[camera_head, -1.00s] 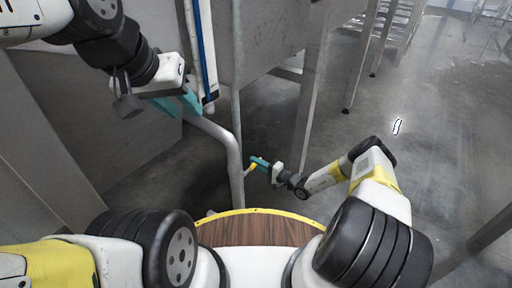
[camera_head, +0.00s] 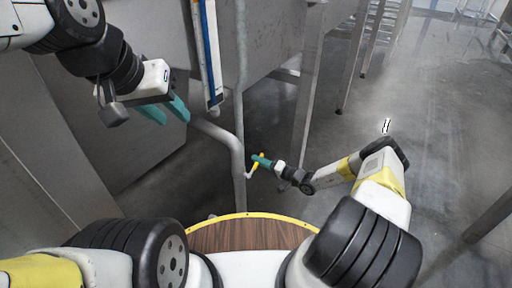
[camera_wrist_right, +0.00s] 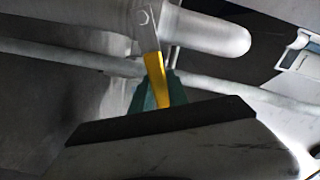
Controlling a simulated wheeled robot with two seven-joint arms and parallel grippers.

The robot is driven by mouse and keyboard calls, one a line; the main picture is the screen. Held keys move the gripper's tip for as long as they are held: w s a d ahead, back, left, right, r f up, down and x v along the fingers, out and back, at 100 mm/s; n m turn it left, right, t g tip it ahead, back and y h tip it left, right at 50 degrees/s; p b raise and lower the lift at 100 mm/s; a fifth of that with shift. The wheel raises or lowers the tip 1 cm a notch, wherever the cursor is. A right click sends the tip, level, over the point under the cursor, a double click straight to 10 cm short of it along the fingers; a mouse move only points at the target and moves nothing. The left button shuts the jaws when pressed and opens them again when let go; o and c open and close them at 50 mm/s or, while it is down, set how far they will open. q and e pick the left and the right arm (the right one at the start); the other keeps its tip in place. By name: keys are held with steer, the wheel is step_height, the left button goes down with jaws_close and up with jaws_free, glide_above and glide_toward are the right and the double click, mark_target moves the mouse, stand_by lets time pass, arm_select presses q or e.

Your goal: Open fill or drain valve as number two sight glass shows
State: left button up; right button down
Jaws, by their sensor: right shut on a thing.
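A narrow white-framed sight glass (camera_head: 208,55) with a blue strip hangs on the grey tank side in the head view; its number and exact level are not readable. A valve lever with a yellow grip (camera_head: 251,171) is beside the grey vertical pipe, low down. My right gripper (camera_head: 262,161) is shut on the yellow lever. In the right wrist view, the lever (camera_wrist_right: 156,78) runs from a grey metal arm down between the teal fingers (camera_wrist_right: 155,95). My left gripper (camera_head: 166,111) is open and empty, left of the sight glass.
A thick grey pipe (camera_head: 226,138) bends down beside the thin vertical pipe. The steel tank (camera_head: 265,40) and its legs stand behind my right gripper. Open concrete floor (camera_head: 420,110) lies to the right. The wood-topped yellow-rimmed surface (camera_head: 250,235) is mine.

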steer(key=c, duration=1.3)
jaws_free()
steer(key=v, duration=0.7)
steer(key=shift+s+d, duration=0.25)
steer(key=shift+d, duration=0.05)
